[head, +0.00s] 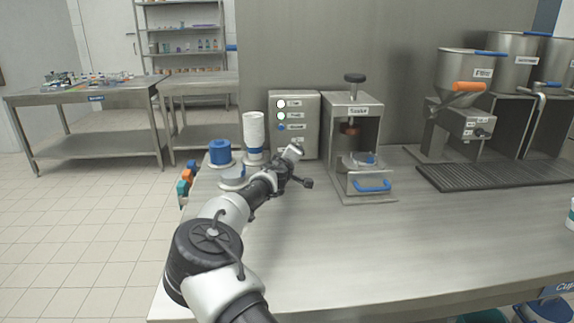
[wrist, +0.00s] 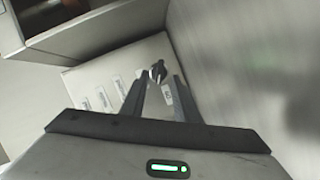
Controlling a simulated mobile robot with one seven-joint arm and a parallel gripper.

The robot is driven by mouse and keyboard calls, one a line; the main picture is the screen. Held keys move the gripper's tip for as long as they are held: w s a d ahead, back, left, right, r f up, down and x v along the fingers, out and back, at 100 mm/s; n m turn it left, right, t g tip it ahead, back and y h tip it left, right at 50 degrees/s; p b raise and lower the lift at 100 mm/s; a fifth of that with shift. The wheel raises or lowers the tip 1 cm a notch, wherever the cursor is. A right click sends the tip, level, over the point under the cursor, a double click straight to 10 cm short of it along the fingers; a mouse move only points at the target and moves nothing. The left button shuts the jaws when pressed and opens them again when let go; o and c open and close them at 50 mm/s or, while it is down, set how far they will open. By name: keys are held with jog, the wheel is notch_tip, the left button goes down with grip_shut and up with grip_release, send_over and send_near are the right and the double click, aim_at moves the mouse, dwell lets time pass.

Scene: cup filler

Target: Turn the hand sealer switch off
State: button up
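The hand sealer (head: 352,190) is a steel press with a black top knob and a blue handle. Beside it on the left stands a grey control box (head: 309,112) with three round lights, one of them blue, and small labels. In the wrist view the box panel (wrist: 93,78) shows a small black rotary switch (wrist: 158,71) beside a label. My gripper (wrist: 161,80) points at this panel, its two fingers apart with the switch between their tips. Whether a finger touches the switch cannot be told. In the head view my arm reaches toward the lower front of the box, and the switch is not clear there.
A white bottle (head: 254,130) and a blue-lidded container (head: 220,152) stand left of the box. Coloured items (head: 187,180) sit at the table's left edge. A filling machine (head: 462,100) and dark grate (head: 495,176) are at right. The steel tabletop (head: 370,250) is clear in front.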

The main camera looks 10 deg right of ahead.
jog(key=p+v, duration=0.1)
jog(key=v, duration=1.2)
